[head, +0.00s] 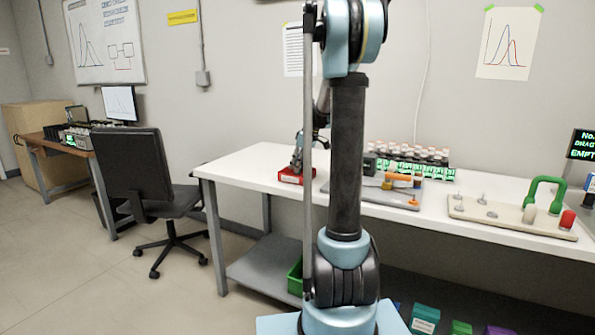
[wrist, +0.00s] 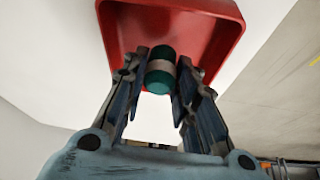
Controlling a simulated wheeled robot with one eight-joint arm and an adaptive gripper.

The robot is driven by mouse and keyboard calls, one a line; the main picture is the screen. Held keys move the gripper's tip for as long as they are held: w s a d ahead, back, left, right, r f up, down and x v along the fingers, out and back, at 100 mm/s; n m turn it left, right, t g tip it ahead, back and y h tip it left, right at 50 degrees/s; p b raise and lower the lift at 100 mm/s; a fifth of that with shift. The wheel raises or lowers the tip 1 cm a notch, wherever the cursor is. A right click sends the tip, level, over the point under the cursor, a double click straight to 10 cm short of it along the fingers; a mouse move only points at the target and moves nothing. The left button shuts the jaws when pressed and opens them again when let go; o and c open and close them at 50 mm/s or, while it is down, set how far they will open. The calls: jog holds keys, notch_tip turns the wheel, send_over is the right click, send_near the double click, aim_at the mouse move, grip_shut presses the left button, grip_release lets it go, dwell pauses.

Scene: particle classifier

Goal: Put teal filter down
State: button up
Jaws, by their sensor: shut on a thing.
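The teal filter (wrist: 159,82) is a small teal cylinder with a paler grey-brown band around it. In the wrist view it sits between the two fingers of my gripper (wrist: 160,70), which is shut on it. A red tray (wrist: 222,40) lies just beyond the filter, which shows over the tray's near side. Whether the filter touches the tray floor I cannot tell. In the head view my gripper (head: 297,164) is low at the red tray (head: 284,178), near the left end of the white table. The filter cannot be made out there.
The white table (head: 245,170) is clear left of the tray. To its right are a grey board (head: 375,196) with parts on it, a rack (head: 410,158) of vials with green lights, and a beige board (head: 510,218) with a green handle. My arm hides part of the table.

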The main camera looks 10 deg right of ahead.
jog(key=shift+f, duration=0.95)
jog(key=o, duration=1)
jog(key=shift+f, duration=0.1)
jog(key=shift+o, duration=0.2)
jog(key=v, duration=1.2)
jog(key=s+a+f+m+h, duration=0.1)
jog(key=s+a+f+m, duration=0.15)
jog(key=s, duration=0.85)
jog(key=s+a+f+m, duration=0.2)
jog(key=s+f, duration=0.1)
jog(key=s, duration=0.7)
jog(key=s+f+m+h, duration=0.1)
jog(key=s+f+m, duration=0.1)
jog(key=s+f, duration=0.5)
jog(key=s+f+m+g+h, duration=0.1)
jog(key=s+f+m, duration=0.2)
jog(key=s+f, duration=0.4)
jog(key=s+d, duration=0.1)
jog(key=s, duration=0.4)
jog(key=shift+s+f, duration=0.2)
jog(key=shift+s, duration=0.1)
